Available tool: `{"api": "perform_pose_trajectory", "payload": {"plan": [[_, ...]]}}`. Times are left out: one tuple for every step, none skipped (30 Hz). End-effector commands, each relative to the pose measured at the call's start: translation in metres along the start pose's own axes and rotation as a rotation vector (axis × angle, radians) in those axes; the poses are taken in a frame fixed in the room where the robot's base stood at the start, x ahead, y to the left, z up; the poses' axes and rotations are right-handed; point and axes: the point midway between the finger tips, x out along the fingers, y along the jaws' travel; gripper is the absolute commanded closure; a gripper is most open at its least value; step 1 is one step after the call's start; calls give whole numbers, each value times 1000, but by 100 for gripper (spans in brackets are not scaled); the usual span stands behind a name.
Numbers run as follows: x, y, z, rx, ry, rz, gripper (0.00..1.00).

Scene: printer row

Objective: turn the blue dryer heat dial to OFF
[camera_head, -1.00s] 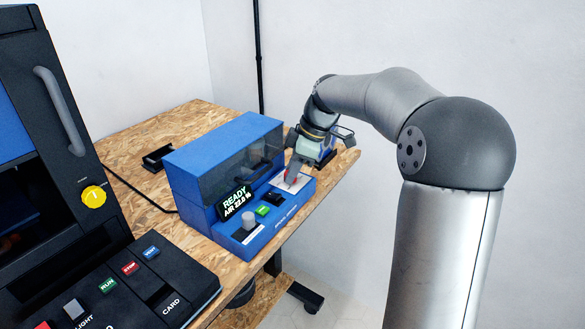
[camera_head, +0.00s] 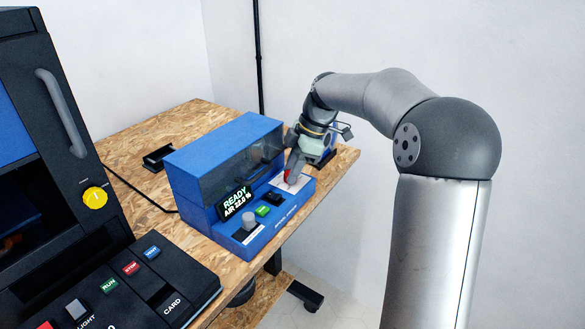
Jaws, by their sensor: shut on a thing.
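The blue dryer (camera_head: 222,150) stands on the wooden table, with a dark clear lid and a sloped control panel. Its display (camera_head: 235,203) reads "READY" and "AIR 22.0", with a last part too small to read surely. My gripper (camera_head: 291,180) is at the right end of this panel, pointing down over a white plate (camera_head: 303,181). It is shut on the heat dial there, of which a red part (camera_head: 287,175) shows. The fingers hide most of the dial, and I cannot read its setting.
A grey knob (camera_head: 249,220), a green button (camera_head: 262,211) and a black switch (camera_head: 273,198) sit left of my gripper on the panel. A black machine (camera_head: 60,130) with a yellow knob (camera_head: 95,197) stands at left. A small black holder (camera_head: 158,158) lies behind the dryer.

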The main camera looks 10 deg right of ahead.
Motion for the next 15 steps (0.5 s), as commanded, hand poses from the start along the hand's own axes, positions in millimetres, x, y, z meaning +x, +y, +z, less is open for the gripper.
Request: {"api": "perform_pose_trajectory", "payload": {"plan": [[0, 0, 0, 0, -1, 1, 64], [0, 0, 0, 0, -1, 1, 55], [0, 0, 0, 0, -1, 1, 50], [0, 0, 0, 0, 0, 1, 50], [0, 0, 0, 0, 0, 1, 50], [0, 0, 0, 0, 0, 1, 50], [0, 0, 0, 0, 0, 1, 50], [0, 0, 0, 0, 0, 1, 50], [0, 0, 0, 0, 0, 1, 50], [0, 0, 0, 1, 0, 1, 50], [-1, 0, 0, 1, 0, 1, 50], [-2, 0, 0, 1, 0, 1, 50], [-3, 0, 0, 1, 0, 1, 50], [-6, 0, 0, 1, 0, 2, 50], [-10, 1, 0, 1, 0, 3, 50]]}}
